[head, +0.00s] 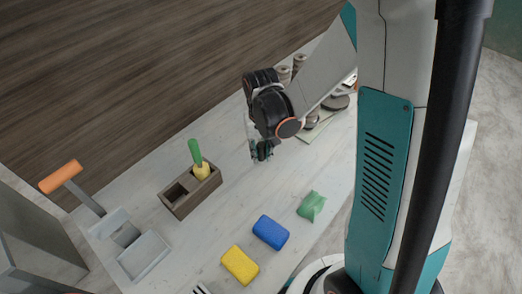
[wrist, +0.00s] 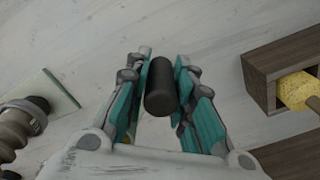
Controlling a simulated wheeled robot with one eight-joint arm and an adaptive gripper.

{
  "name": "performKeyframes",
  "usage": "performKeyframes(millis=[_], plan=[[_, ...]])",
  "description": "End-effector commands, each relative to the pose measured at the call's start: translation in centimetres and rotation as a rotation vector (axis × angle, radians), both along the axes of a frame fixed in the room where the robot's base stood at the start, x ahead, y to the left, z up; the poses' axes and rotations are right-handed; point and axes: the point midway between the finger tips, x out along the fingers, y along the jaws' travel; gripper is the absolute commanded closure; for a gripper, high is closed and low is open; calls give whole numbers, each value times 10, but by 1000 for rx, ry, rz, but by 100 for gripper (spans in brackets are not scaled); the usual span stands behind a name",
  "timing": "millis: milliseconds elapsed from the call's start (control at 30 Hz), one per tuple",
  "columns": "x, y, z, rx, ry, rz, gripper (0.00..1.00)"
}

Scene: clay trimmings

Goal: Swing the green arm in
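My gripper (head: 262,150) is low over the pale table, right of the wooden box. In the wrist view its teal-padded fingers (wrist: 161,75) stand on both sides of a dark upright-looking cylinder (wrist: 161,88). The fingers are very close to it, but I cannot tell whether both touch. What the cylinder belongs to is hidden. No swinging green arm can be made out for sure. A green handle (head: 195,151) with a yellow lower part (head: 201,171) stands tilted in the box; the yellow part also shows in the wrist view (wrist: 296,90).
The wooden box (head: 180,207) is left of my gripper. A grey device with an orange handle (head: 61,176) stands at far left. Stacked brown round pieces (head: 298,62) are behind my arm.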

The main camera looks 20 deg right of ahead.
Motion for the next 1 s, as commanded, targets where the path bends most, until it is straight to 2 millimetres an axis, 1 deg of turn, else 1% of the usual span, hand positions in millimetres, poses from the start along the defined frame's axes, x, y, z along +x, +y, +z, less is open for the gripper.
performKeyframes(millis=[267,467,667,1000], plan=[[-1,-3,0,0,0,12,100],[-6,-14,0,0,0,58,100],[-13,-34,-1,0,0,139,100],[-23,-74,0,0,0,309,100]])
